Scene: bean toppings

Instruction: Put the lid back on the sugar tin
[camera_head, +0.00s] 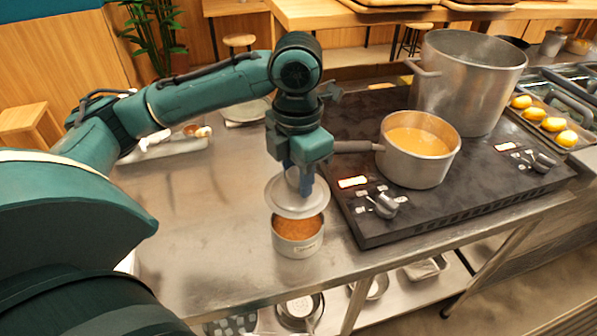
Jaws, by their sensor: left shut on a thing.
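My left gripper (304,186) points down and is shut on the lid (285,207), a round grey disc. The fingertips partly cover the lid's knob. My right gripper is not in view.
A black cooktop (350,217) is right of the tin, with a saucepan (419,165) of orange liquid and a large pot (467,85). The saucepan's handle reaches toward my left gripper. A tray (543,130) of yellow items is far right. The counter (205,235) left of the tin is clear.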

